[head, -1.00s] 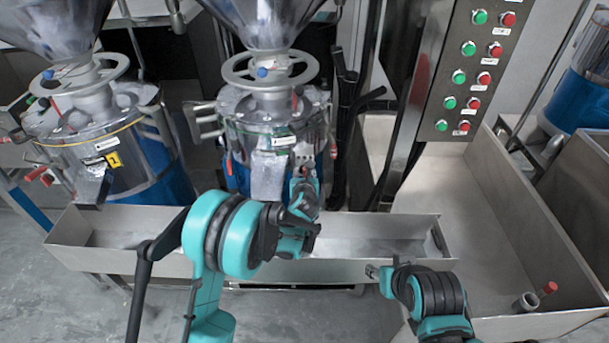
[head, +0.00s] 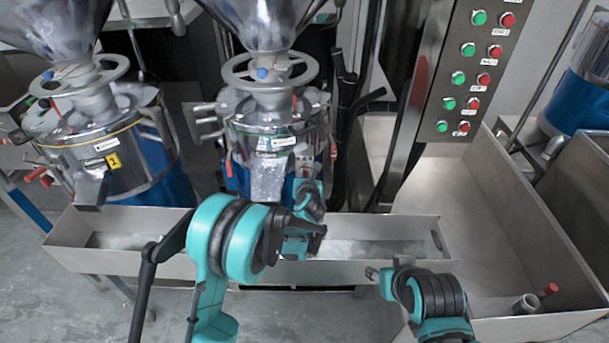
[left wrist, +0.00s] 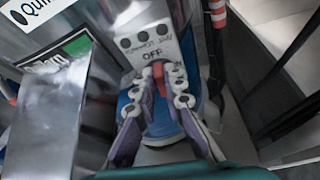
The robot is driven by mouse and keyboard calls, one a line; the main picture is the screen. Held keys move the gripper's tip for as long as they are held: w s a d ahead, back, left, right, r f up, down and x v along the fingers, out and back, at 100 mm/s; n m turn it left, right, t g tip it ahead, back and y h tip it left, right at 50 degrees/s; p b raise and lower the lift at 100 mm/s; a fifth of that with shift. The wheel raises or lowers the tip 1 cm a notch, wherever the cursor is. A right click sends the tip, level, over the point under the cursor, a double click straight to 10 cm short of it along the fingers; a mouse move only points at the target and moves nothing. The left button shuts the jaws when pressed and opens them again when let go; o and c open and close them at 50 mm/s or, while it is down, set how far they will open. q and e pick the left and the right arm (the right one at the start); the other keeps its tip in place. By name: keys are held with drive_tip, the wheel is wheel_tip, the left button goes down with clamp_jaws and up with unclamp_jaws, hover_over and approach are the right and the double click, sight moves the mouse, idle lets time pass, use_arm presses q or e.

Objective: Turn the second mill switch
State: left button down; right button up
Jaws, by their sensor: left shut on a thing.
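The second mill (head: 240,140) stands in the middle of the head view, a steel and blue machine with a handwheel and a funnel on top. In the left wrist view its white switch plate (left wrist: 150,38) reads OFF above a small red switch (left wrist: 158,74). My left gripper (left wrist: 165,88) is shut on the red switch, with its fingers on either side of it. In the head view the left gripper (head: 306,172) is at the mill's right front, and the switch is hidden there. My right gripper (head: 374,273) is small and low right, away from the mill; its finger state is unclear.
Another mill (head: 110,140) stands at left. A steel trough (head: 150,262) runs below both mills. A post with green and red buttons (head: 458,77) stands at right, beside a large steel bin (head: 560,230). Black cables (head: 345,100) hang right of the second mill.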

use_arm(q)
drive_tip(key=shift+w+d+f+m+t+y+b, duration=0.1)
drive_tip(key=shift+d+f+m+t+y+b, duration=0.3)
drive_tip(key=shift+m+y, duration=1.15)
drive_tip(key=shift+s+d+f+m+t+y+b, duration=0.2)
drive_tip(key=shift+m+t+y, duration=0.35)
drive_tip(key=shift+m, duration=2.05)
drive_tip(key=shift+w+d+f+m+t+y+b, duration=0.15)
drive_tip(key=shift+m+t+y+b, duration=0.6)
drive_tip(key=shift+m, duration=1.3)
drive_tip(key=shift+f+y+p, duration=0.1)
drive_tip(key=shift+y+p, duration=0.25)
drive_tip(key=c, duration=1.6)
unclamp_jaws()
drive_tip(key=shift+w+a, duration=0.1)
